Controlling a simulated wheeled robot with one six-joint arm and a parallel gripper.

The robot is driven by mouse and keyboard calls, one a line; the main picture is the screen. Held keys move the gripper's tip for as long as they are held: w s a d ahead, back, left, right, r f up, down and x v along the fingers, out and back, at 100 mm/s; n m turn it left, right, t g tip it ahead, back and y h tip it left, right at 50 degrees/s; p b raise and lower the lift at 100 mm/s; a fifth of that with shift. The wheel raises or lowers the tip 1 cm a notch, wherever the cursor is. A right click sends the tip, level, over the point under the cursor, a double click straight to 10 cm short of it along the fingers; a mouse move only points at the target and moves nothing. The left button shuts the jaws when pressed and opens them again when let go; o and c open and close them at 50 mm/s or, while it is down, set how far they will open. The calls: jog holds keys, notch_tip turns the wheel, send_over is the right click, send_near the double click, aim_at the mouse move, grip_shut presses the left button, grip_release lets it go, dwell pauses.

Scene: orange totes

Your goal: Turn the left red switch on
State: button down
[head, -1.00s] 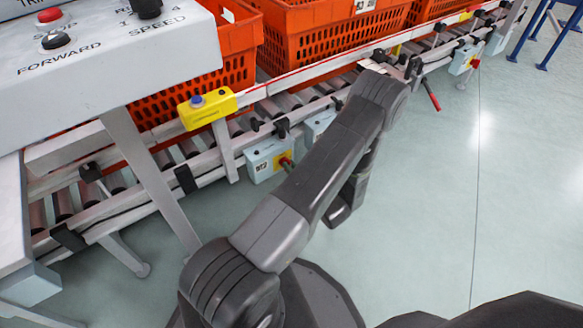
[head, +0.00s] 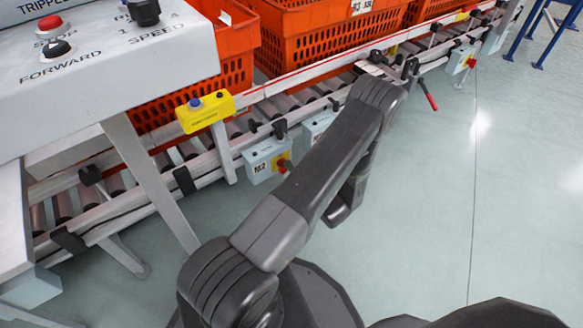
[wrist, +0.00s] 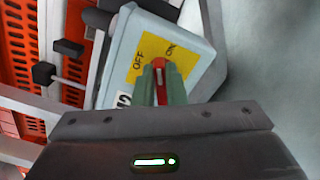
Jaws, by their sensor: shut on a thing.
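The red switch (wrist: 160,71) sits on a yellow plate (wrist: 140,70) marked OFF at left and ON at right, on a light grey-blue box (wrist: 122,52) in the wrist view. My gripper (wrist: 160,82), with green fingers, is shut on the red switch handle. The handle stands between the two words; its exact setting cannot be told. In the head view, the box labelled M2 (head: 259,168) hangs below the conveyor rail with a red part (head: 285,166) at its right. My arm covers most of the gripper there.
Orange totes (head: 330,48) stand on the roller conveyor. A yellow button box (head: 206,113) is on the rail, with black clamps nearby. Another switch box (head: 461,58) stands farther right. A grey control panel (head: 110,75) is at upper left.

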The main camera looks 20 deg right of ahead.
jog(key=m, duration=0.5)
jog(key=shift+w+d+f+m, duration=0.1)
jog(key=shift+w+f+m, duration=0.1)
jog(key=shift+f+m, duration=0.1)
dwell(0.5)
jog(key=c, duration=1.5)
grip_release()
jog(key=shift+r, duration=0.1)
jog(key=s+p, duration=0.1)
jog(key=s, duration=0.3)
jog(key=s+d+p, duration=0.1)
jog(key=s, duration=0.4)
jog(key=s+d+p, duration=0.1)
jog(key=s, duration=0.4)
jog(key=shift+d, duration=0.2)
jog(key=shift+w, duration=0.15)
